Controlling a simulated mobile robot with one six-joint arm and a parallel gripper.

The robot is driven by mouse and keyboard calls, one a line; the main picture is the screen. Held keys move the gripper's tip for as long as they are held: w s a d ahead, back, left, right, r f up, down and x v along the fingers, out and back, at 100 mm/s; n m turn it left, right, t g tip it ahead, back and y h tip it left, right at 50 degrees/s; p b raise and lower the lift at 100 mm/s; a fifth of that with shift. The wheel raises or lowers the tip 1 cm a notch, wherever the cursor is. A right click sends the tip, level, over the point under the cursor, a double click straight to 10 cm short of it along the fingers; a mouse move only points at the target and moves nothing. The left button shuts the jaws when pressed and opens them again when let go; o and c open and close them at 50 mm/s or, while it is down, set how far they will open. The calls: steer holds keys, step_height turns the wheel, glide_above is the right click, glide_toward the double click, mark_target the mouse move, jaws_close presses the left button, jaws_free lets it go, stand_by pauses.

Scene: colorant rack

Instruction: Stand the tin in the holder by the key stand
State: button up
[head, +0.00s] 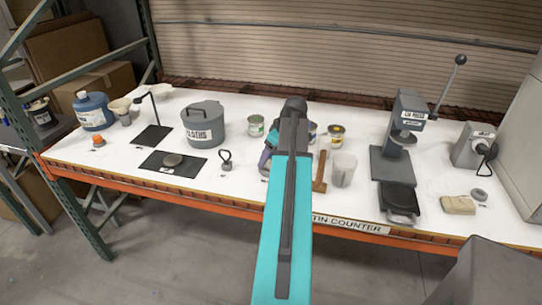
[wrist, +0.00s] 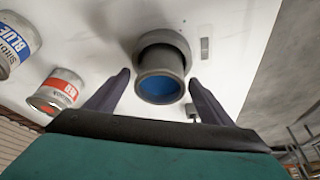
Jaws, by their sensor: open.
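A dark grey round tin (wrist: 160,88) with a blue inside or top shows in the wrist view, between the fingers of my gripper (wrist: 158,78). My gripper is open, with one finger on each side of the tin and a visible gap. A wider grey round holder (wrist: 172,40) shows behind and around the tin's far end; the tin looks seated in it. In the head view my gripper (head: 267,154) is low over the counter, mostly hidden behind my arm, which also hides the tin. A small stand with a black loop (head: 226,160), perhaps the key stand, is left of my gripper.
Tins labelled BLUE (wrist: 14,45) and RED (wrist: 56,92) stand at left in the wrist view. The front left is bare.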

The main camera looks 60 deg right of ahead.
steer(key=b+v, duration=0.2)
steer(key=v, duration=1)
steer(key=shift+b, duration=0.4)
stand_by(0.6)
